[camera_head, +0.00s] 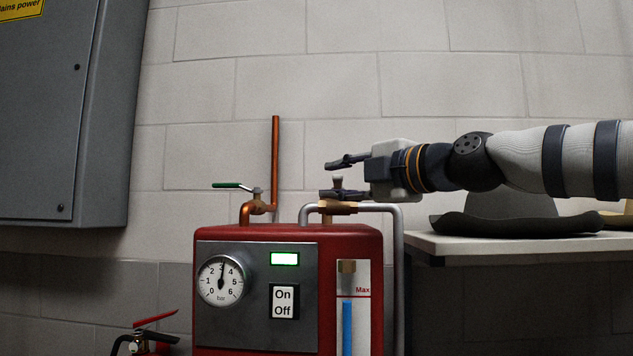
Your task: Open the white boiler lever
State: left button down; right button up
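The red boiler (287,240) stands in the lower middle of the head view. A brass valve (338,208) sits on its top, on the silver-white pipe. A small grey knob or stem (337,182) rises above this valve. I cannot make out a white lever there; the gripper covers part of the valve. My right gripper (338,177) comes in from the right just above the valve. Its fingers are apart, one above the other, with the lower finger close to or over the valve. I cannot tell whether it touches. My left gripper is not in view.
A second valve with a green lever (232,186) sits on the copper pipe (275,160) to the left. A shelf (480,243) at right holds a dark hat (510,215). A grey cabinet (65,120) hangs at left, and a fire extinguisher (145,342) stands below.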

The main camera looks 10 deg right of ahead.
jog(key=shift+w+a, duration=0.25)
jog(key=shift+w, duration=0.1)
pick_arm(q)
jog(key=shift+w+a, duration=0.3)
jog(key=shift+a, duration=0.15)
pick_arm(e)
jog(key=shift+s+d, duration=0.1)
grip_shut()
